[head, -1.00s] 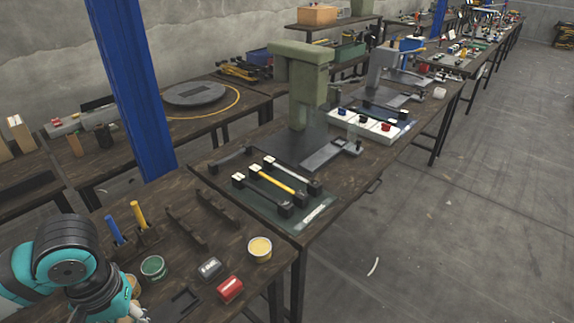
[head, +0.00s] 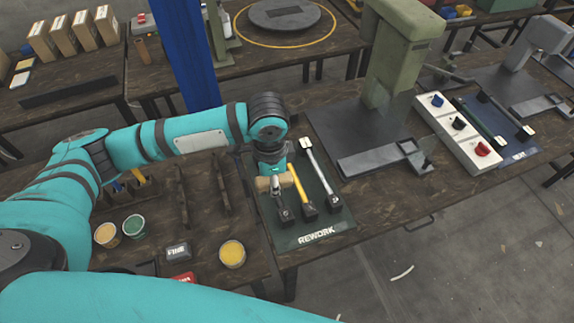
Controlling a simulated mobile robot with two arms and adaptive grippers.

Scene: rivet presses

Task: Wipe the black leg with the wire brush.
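My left gripper (head: 275,186) is over the left side of the dark green REWORK mat (head: 318,238). It is shut on a short light-wood piece, which looks like the handle of the wire brush (head: 263,184); the bristles are not distinguishable. The black leg lies under my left gripper; its near end block (head: 285,215) shows, while the rest is mostly hidden. I cannot tell whether the brush touches the leg. A yellow leg (head: 300,189) and a silver leg (head: 318,168) lie to its right. My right gripper is not in view; only my arm shows at the bottom.
A green press (head: 400,60) stands behind the mat. A white box with knobs (head: 460,133) is to the right. Open cans, including a yellow one (head: 232,253), and a red item (head: 184,277) stand on the near table. A blue post (head: 185,50) rises behind my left arm.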

